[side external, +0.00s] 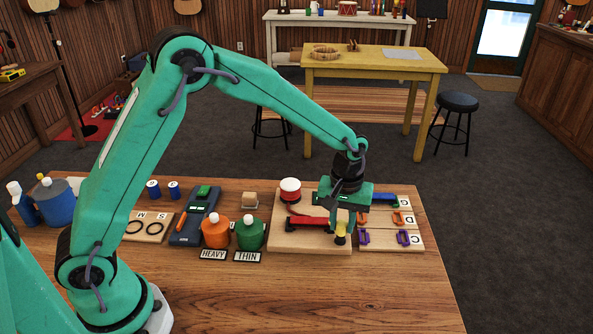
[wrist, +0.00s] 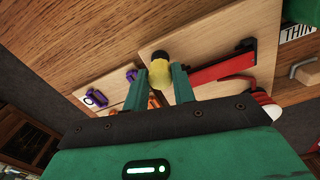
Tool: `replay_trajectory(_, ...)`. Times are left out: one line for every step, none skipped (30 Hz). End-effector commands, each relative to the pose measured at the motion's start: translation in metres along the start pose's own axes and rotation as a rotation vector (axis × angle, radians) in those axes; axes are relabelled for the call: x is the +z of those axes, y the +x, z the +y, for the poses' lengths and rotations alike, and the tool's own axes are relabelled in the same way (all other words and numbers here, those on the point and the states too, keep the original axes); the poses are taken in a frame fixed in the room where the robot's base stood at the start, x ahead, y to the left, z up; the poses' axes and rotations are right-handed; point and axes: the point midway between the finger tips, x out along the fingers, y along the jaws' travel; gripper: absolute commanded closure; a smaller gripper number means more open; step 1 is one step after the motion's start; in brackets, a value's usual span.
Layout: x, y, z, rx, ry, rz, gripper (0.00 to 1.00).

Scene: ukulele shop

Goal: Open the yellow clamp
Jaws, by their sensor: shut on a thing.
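The yellow clamp (side external: 340,239) shows as a small yellow body with a dark knob, at the front right of a pale wooden board (side external: 292,245). In the wrist view the yellow clamp (wrist: 162,69) sits between the fingertips, its black knob (wrist: 160,49) toward the far side. My gripper (side external: 346,224) points down from above the board and is shut on the yellow part; it also shows in the wrist view (wrist: 161,80). A red bar (side external: 308,222) with dark ends lies beside it on the board. The fingers and gripper body hide part of the clamp, so its jaw position cannot be told.
A red-and-white round tin (side external: 290,189) stands behind the red bar. Orange and green pots (side external: 215,234) stand left. The table's front is bare.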

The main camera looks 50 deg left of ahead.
Motion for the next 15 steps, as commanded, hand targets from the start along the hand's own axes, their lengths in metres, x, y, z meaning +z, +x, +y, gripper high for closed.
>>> replay_trajectory(-0.0002,-0.0008,-0.0004,0.000,0.025,0.000,0.97)
replay_trajectory(-0.0002,-0.0008,-0.0004,-0.001,0.044,-0.001,0.97)
replay_trajectory(-0.0003,-0.0008,-0.0005,-0.001,0.070,-0.001,0.97)
replay_trajectory(-0.0003,-0.0009,-0.0005,-0.001,0.091,-0.001,0.97)
replay_trajectory(-0.0003,-0.0009,-0.0005,-0.001,0.114,-0.001,0.97)
replay_trajectory(-0.0003,-0.0009,-0.0006,-0.001,0.145,-0.001,0.97)
replay_trajectory(-0.0004,-0.0009,-0.0006,-0.001,0.170,-0.001,0.97)
replay_trajectory(-0.0004,-0.0010,-0.0007,-0.001,0.195,-0.002,0.97)
replay_trajectory(-0.0004,-0.0010,-0.0007,-0.002,0.231,-0.002,0.97)
replay_trajectory(-0.0004,-0.0010,-0.0008,-0.002,0.257,-0.002,0.97)
replay_trajectory(-0.0005,-0.0010,-0.0008,-0.002,0.285,-0.002,0.97)
replay_trajectory(-0.0005,-0.0011,-0.0009,-0.002,0.323,-0.003,0.97)
replay_trajectory(-0.0005,-0.0011,-0.0009,-0.002,0.351,-0.003,0.97)
replay_trajectory(-0.0006,-0.0011,-0.0010,-0.002,0.380,-0.003,0.97)
replay_trajectory(-0.0006,-0.0011,-0.0010,-0.002,0.418,-0.003,0.97)
